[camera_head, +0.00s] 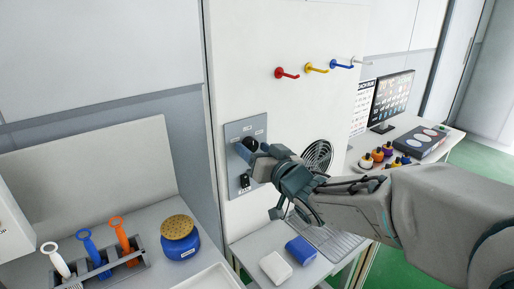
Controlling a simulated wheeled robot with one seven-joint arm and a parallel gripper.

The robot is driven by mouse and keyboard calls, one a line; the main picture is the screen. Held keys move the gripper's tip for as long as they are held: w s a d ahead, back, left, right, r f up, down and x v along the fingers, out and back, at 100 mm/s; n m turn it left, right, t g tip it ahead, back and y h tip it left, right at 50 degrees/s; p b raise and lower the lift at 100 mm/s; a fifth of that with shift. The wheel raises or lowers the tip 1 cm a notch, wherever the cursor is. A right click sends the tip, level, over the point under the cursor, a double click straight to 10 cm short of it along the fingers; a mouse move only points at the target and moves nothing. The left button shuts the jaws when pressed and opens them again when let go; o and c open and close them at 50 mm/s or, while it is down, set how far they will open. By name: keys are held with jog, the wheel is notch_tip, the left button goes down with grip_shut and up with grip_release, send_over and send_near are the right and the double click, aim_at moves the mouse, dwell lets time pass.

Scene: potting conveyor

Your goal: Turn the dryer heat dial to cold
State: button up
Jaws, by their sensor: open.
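A grey control panel (231,131) is mounted on the white upright wall panel, left of my gripper. A dark round dial (249,143) sits on its upper part, with small labels around it too small to read. A small black switch (244,181) is below the dial. My gripper (256,152) reaches in from the right, its fingers at the dial. The fingers partly cover the dial, so I cannot tell whether they touch it or which way it points. My gripper is open.
Red, yellow, blue and white hooks (316,69) are above. A fan grille (317,156) is right of the panel. Below, a white block (275,267) and a blue block (300,250) lie on a table. Left are a blue pot (180,245) and a rack (117,262) with colored-handled tools.

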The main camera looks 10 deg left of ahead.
jog(key=shift+w+a, duration=0.15)
jog(key=c, duration=1)
jog(key=shift+o, duration=0.2)
